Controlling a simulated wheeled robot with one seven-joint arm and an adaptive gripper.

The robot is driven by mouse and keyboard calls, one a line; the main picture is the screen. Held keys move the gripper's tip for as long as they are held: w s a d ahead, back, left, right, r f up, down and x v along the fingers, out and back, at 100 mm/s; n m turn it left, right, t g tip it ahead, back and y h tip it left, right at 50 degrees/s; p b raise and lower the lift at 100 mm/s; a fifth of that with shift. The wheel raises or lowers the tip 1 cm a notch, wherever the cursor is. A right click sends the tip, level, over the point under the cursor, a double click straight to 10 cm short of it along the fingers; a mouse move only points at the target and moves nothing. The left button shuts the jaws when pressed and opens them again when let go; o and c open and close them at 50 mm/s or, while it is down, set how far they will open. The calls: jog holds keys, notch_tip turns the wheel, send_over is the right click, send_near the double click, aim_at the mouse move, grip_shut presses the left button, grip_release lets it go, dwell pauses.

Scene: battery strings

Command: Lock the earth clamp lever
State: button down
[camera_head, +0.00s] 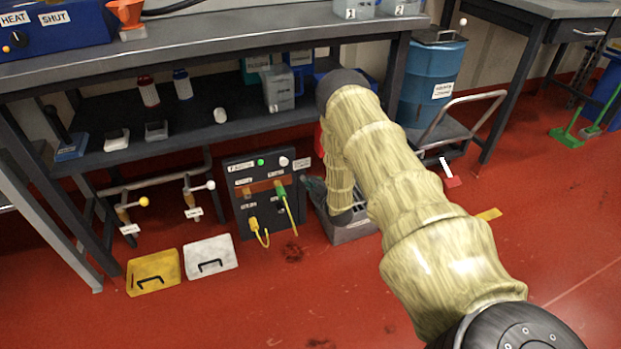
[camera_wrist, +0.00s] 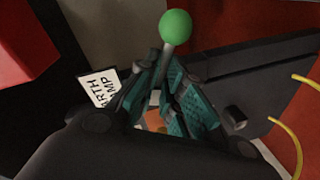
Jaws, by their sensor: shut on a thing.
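The earth clamp lever shows in the wrist view as a green ball knob (camera_wrist: 175,27) on a thin pale stem. My gripper (camera_wrist: 164,65) has its teal fingers closed around the stem just below the knob. A white label (camera_wrist: 98,87) reading in part "ARTH" and "MP" lies left of the fingers. The lever's lower end and the clamp body are mostly hidden by the fingers. In the head view my gripper (camera_head: 313,186) is low, just right of the dark panel (camera_head: 238,187), and my arm hides the lever.
The panel carries yellow and green plugs with cables; a yellow cable (camera_wrist: 291,140) runs right of my gripper. A red block (camera_wrist: 22,42) is at upper left in the wrist view. The workbench (camera_head: 215,50) overhangs. Yellow (camera_head: 153,284) and white (camera_head: 210,245) covers lie on the floor.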

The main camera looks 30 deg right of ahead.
jog(key=n+p, duration=0.1)
jog(key=n, duration=0.1)
jog(key=r+n+h+p, duration=0.1)
jog(key=n, duration=0.1)
jog(key=shift+h+p, duration=0.3)
dwell(0.4)
jog(key=c, duration=1.5)
grip_release()
jog(key=shift+c, duration=0.2)
jog(key=shift+s, duration=0.1)
jog(key=v, duration=1.2)
jog(key=shift+r, duration=0.3)
